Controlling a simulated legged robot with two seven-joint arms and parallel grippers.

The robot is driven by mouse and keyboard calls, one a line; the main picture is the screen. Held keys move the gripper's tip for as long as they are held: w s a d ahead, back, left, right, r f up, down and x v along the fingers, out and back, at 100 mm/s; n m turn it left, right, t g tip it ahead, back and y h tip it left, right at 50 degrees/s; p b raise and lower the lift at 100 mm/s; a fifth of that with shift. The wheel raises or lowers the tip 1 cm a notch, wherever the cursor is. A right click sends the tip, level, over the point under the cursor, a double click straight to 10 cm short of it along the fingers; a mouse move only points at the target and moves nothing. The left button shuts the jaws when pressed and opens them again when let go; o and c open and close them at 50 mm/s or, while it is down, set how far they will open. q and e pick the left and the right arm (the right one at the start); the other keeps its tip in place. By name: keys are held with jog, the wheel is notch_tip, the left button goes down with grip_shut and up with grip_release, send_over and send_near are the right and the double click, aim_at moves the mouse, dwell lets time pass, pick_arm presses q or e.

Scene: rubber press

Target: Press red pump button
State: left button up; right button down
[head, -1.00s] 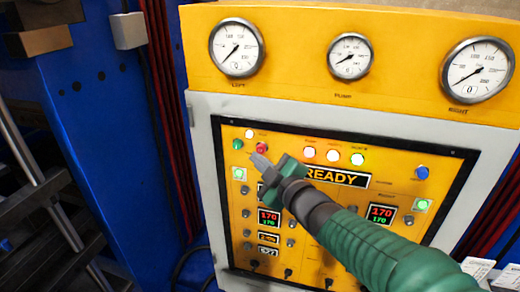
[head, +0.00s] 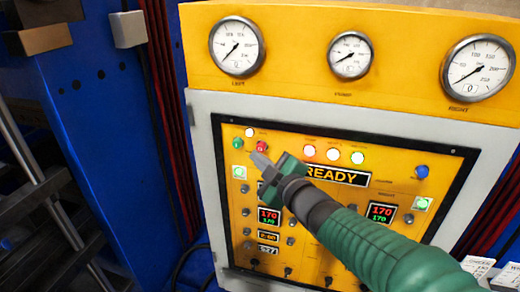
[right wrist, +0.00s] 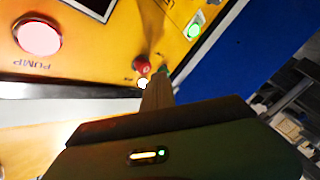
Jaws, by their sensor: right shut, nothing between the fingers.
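The red pump button (head: 261,146) is a small red knob at the upper left of the yellow control panel (head: 400,171). A green button (head: 238,143) sits just left of it, and a lit white lamp (head: 249,132) just above. My right gripper (head: 261,160) is shut and empty, its tip just below the red button in the head view. In the right wrist view the red button (right wrist: 142,65) shows just beyond the fingertips (right wrist: 158,78). I cannot tell whether they touch. The left gripper is not in view.
Three round gauges (head: 351,55) sit above the panel. A lit READY sign (head: 338,176), lamps, a blue button (head: 422,172) and several switches fill the panel. A blue press frame (head: 100,130) stands at left. In the right wrist view a large lit lamp (right wrist: 38,36) is labelled PUMP.

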dwell(0.8)
jog(key=shift+w+d+r, duration=0.1)
jog(key=shift+w+d, duration=0.1)
jog(key=shift+w, duration=0.15)
jog(key=shift+w+d+p, duration=0.25)
jog(key=shift+w+p, duration=0.3)
jog(key=shift+w, duration=0.3)
dwell(0.8)
dwell(0.4)
jog(key=shift+s+a+b, duration=0.15)
jog(key=shift+s+b, duration=0.3)
jog(key=shift+s, duration=0.15)
jog(key=shift+s+a+b, duration=0.15)
jog(key=shift+s+b, duration=0.3)
jog(key=shift+s, duration=0.15)
